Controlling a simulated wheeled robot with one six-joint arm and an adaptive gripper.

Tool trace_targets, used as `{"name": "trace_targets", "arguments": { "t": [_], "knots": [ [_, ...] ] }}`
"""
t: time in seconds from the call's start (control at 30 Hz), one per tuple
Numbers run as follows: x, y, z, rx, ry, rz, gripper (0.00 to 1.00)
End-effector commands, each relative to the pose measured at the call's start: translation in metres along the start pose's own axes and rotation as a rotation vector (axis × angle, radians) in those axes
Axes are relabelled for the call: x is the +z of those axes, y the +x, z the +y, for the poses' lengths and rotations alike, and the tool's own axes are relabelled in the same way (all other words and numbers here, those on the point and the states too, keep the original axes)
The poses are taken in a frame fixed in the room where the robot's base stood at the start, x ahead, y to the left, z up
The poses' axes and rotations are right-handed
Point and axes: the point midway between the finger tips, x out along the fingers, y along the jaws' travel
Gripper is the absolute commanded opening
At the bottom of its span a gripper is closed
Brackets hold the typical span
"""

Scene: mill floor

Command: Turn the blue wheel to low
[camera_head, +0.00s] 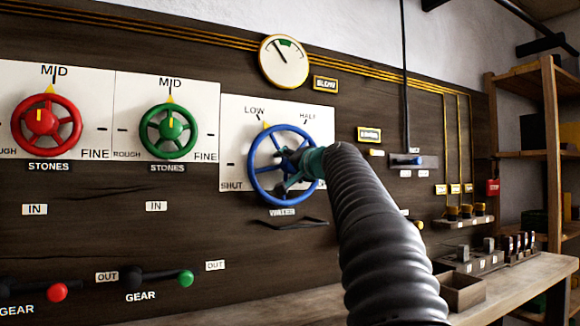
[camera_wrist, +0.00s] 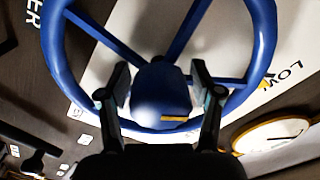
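The blue wheel (camera_head: 255,180) is mounted on a white panel (camera_head: 233,140) marked SHUT, LOW and HALF. Its yellow pointer (camera_head: 266,126) is at the upper left of the rim, close to the LOW mark (camera_head: 254,111). My gripper (camera_head: 292,162) reaches the wheel's middle from the right and hides part of the hub and spokes. In the wrist view, my gripper's two fingers (camera_wrist: 160,80) stand apart on either side of the blue hub (camera_wrist: 160,98), inside the rim (camera_wrist: 262,45). Narrow gaps seem to show beside the hub; firm contact cannot be made out.
A red wheel (camera_head: 40,122) and a green wheel (camera_head: 171,128), both labelled STONES, are to the left. A round gauge (camera_head: 284,62) hangs above. Gear levers (camera_head: 150,277) are at lower left. A bench (camera_head: 500,290) with small boxes and a shelf stand at right.

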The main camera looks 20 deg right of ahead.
Motion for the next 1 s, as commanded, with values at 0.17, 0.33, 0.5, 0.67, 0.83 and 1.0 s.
{"name": "trace_targets", "arguments": {
  "t": [0.17, 0.33, 0.5, 0.67, 0.83, 1.0],
  "knots": [
    [0.000, 0.000, 0.000, 0.000, 0.000, 0.000, 0.74],
    [0.000, -0.001, 0.000, 0.000, -0.001, 0.000, 0.74],
    [-0.001, -0.015, 0.000, 0.001, 0.001, 0.001, 0.74],
    [-0.001, -0.042, -0.001, 0.001, 0.000, 0.002, 0.74],
    [-0.001, -0.075, 0.000, 0.002, -0.001, 0.003, 0.74],
    [-0.001, -0.102, 0.000, 0.001, 0.000, 0.001, 0.74]
  ]
}}
